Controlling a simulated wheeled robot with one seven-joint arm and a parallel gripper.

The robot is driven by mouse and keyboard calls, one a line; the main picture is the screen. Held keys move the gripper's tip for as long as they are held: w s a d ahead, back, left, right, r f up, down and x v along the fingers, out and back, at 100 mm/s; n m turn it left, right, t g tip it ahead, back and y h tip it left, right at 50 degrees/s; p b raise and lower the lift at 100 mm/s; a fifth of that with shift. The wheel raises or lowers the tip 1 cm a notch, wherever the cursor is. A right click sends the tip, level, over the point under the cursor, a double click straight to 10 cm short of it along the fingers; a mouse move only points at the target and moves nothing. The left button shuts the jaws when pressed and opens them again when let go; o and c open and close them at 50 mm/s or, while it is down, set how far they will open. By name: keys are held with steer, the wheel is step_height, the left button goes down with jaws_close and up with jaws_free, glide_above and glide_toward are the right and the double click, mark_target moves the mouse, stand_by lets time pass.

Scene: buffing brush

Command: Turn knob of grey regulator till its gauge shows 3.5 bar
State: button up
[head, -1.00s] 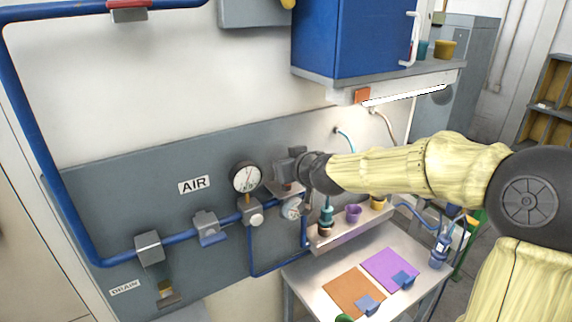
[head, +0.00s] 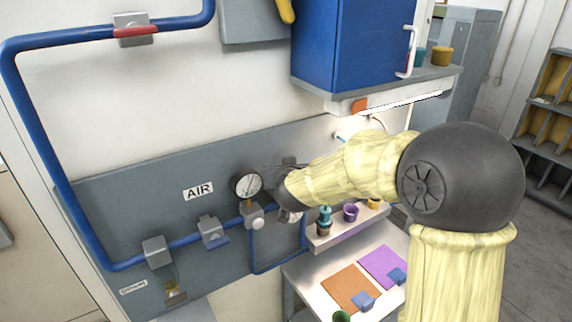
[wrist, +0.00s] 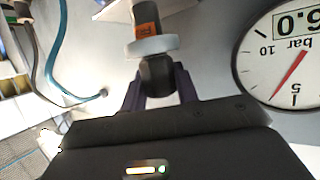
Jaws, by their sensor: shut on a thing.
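The round white gauge (head: 246,185) hangs on the grey panel. It also shows upside down in the wrist view (wrist: 283,65), cut off at the frame edge. Its red needle stands a little past the 5, on the side towards the 10, near 6 bar. My gripper (wrist: 158,82) has its two dark fingers on either side of a dark knob (wrist: 156,72) and is shut on it. A pale grey collar (wrist: 152,46) and an orange-marked part lie beyond the knob. In the head view my arm hides the knob and most of the regulator.
A blue pipe (head: 185,242) with grey fittings runs along the panel, left of the gauge. A white knob (head: 258,222) sits below the gauge. A shelf with cups (head: 350,212) and a table with orange and purple mats lie at lower right. A blue cabinet (head: 350,40) hangs above.

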stand_by(0.5)
steer(key=o, duration=0.7)
steer(key=v, duration=1.7)
steer(key=shift+s, duration=0.2)
